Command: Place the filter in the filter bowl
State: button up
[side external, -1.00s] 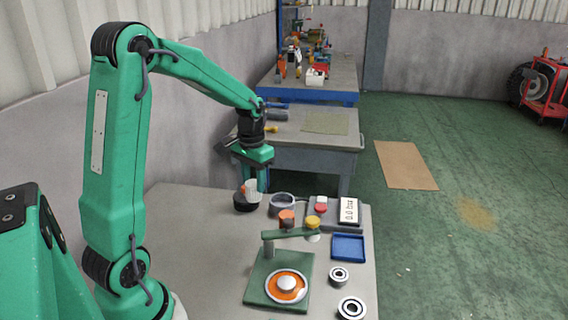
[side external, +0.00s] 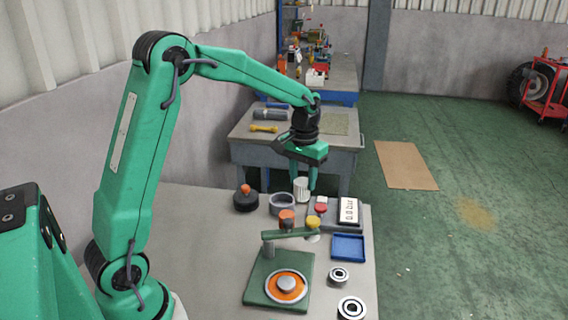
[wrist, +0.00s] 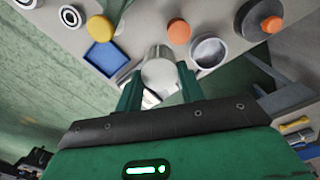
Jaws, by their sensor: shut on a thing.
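The filter (side external: 302,188), a white ribbed cylinder, is upright in my gripper (side external: 304,190). The gripper's green fingers are shut on it; in the wrist view the filter (wrist: 159,68) shows as a pale round end between the fingertips (wrist: 158,84). The filter bowl, which I take to be the grey open round bowl (side external: 282,204), stands on the bench, left of the held filter in the side view. The bowl (wrist: 208,52) is to the right of the filter in the wrist view, and looks empty there.
A black disc with an orange knob (side external: 246,200) stands left of the bowl. A green press (side external: 262,280) with orange and yellow knobs is in front. A scale with a display (side external: 349,210), a blue tray (side external: 348,247) and two bearings (side external: 338,275) are to the right.

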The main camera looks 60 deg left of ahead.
jog(key=w+a+f, duration=0.1)
jog(key=a+f, duration=0.6)
jog(key=a, duration=0.4)
jog(key=shift+w+a, duration=0.3)
jog(key=shift+w, duration=0.1)
jog(key=shift+f, duration=2)
jog(key=shift+f, duration=0.1)
jog(key=o, duration=1)
notch_tip(320, 180, up, 12)
